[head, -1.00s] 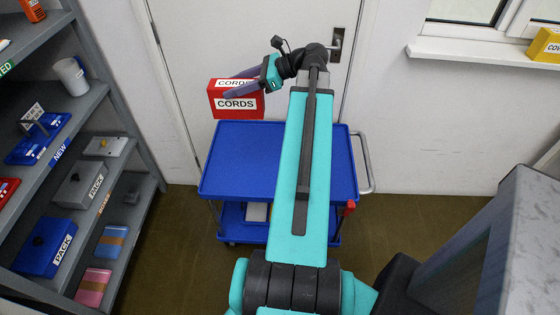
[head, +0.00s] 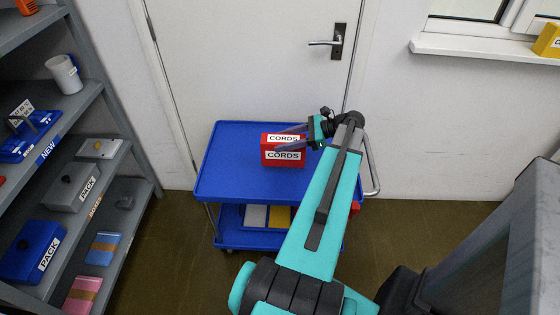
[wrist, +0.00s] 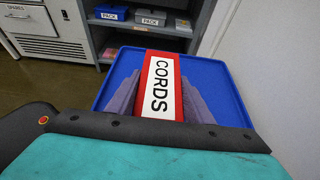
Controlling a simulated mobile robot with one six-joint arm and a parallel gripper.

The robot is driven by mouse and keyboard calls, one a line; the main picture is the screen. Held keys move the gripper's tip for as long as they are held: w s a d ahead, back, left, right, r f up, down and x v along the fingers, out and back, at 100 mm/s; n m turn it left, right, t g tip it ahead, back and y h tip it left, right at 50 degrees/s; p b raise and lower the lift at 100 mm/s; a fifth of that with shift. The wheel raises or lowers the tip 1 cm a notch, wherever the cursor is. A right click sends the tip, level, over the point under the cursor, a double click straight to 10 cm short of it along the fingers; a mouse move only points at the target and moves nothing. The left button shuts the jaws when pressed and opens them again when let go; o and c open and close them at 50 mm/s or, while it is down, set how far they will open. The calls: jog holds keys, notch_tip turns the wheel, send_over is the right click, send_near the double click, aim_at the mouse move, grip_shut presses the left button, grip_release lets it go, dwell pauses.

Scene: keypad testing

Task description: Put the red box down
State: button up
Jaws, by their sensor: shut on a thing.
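The red box (head: 283,161) has white labels reading CORDS. In the head view it is upright at the top of the blue cart (head: 225,180), over its upper tray. I cannot tell whether its base touches the tray. My gripper (head: 292,138) reaches in from the right and is shut on the box, with a finger on each side. In the wrist view the red box (wrist: 159,68) lies between the two purple fingers (wrist: 160,102), with the blue tray (wrist: 222,80) behind it.
The upper tray is otherwise bare, with free room left and in front of the box. Its lower shelf holds a grey and a yellow item (head: 279,216). A grey shelf unit (head: 130,160) stands left; a closed white door (head: 240,60) is behind the cart.

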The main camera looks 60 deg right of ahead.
dwell(0.4)
jog(key=w+a+f+p, duration=0.1)
jog(key=w+a+p, duration=0.1)
jog(key=w, duration=1.3)
jog(key=shift+w+a+f, duration=0.2)
jog(key=shift+w+f, duration=0.1)
jog(key=shift+w, duration=0.1)
jog(key=shift+f+p, duration=0.35)
jog(key=shift+f, duration=1.4)
jog(key=shift+f, duration=0.1)
jog(key=o, duration=1.6)
